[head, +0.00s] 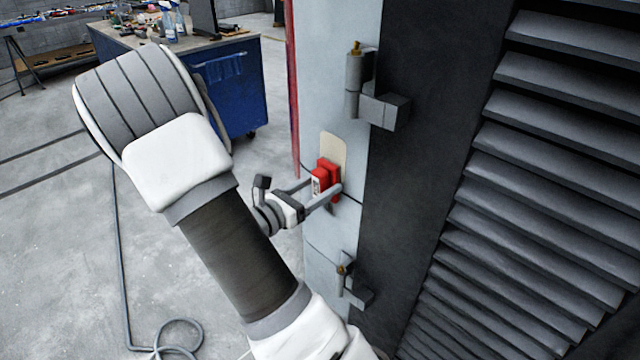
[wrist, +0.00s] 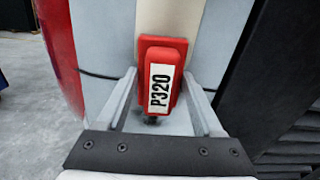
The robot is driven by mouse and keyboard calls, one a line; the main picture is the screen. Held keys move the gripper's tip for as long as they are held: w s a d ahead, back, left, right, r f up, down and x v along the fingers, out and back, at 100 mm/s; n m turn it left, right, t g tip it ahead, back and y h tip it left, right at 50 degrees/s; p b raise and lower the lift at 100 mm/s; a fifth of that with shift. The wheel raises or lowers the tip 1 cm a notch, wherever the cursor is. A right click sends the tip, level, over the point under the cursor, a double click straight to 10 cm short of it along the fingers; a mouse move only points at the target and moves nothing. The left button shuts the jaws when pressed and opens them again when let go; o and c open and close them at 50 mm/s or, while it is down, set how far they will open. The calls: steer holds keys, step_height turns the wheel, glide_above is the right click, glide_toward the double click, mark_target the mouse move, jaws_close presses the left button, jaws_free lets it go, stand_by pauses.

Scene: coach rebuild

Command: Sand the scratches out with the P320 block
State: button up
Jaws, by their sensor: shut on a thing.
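A red sanding block (head: 322,178) with a white label is held in my gripper (head: 322,194) against the pale grey panel. In the wrist view the block (wrist: 174,68) shows the label "P320" and sits between the two fingers of my gripper (wrist: 166,92). A beige patch (head: 334,150) lies on the panel behind and above the block, and it also shows in the wrist view (wrist: 171,16). The block covers the patch's lower part. I cannot make out single scratches. Whether the block's face touches the panel is hidden.
Hinge brackets (head: 354,82) stick out above and below (head: 345,275) the block. A dark louvred panel (head: 540,170) stands to the right. A blue workbench (head: 228,85) with bottles is at the back left. A hose (head: 120,250) lies on the otherwise open floor.

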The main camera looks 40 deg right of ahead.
steer(key=shift+s+a+p, duration=0.2)
steer(key=shift+a+p, duration=0.4)
steer(key=shift+a, duration=2.45)
steer(key=shift+r, duration=0.1)
steer(key=shift+s+a, duration=0.1)
steer(key=shift+a, duration=1.35)
